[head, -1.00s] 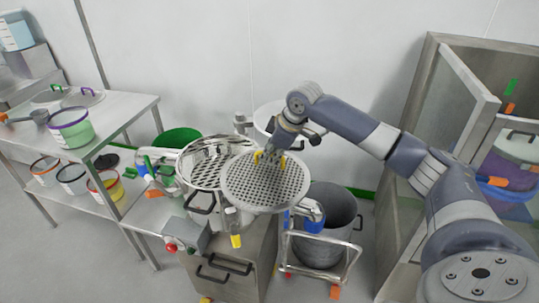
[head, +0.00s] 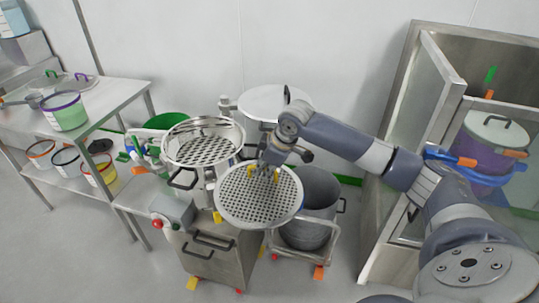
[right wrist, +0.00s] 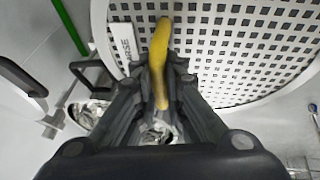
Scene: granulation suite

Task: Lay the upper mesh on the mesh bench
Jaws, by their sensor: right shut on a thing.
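The upper mesh (head: 243,209), a round perforated metal disc with a pale rim, hangs from my right gripper (head: 268,170) in the head view. The gripper is shut on its yellow handle (right wrist: 159,60); in the right wrist view the mesh (right wrist: 225,50) fills the upper right, with a white label partly reading "ARSE". In the head view the mesh is in front of the sifter machine (head: 212,257), beside its open round top with another perforated screen (head: 200,152). A steel bench (head: 120,97) stands at left; I cannot tell whether it is the mesh bench. My left gripper is not in view.
A grey bin (head: 308,235) stands on a wheeled frame right of the machine. A steel cabinet with its door open (head: 428,115) is at right. The left bench carries a green-filled tub (head: 65,112), with several tubs on its lower shelf. Floor in front is clear.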

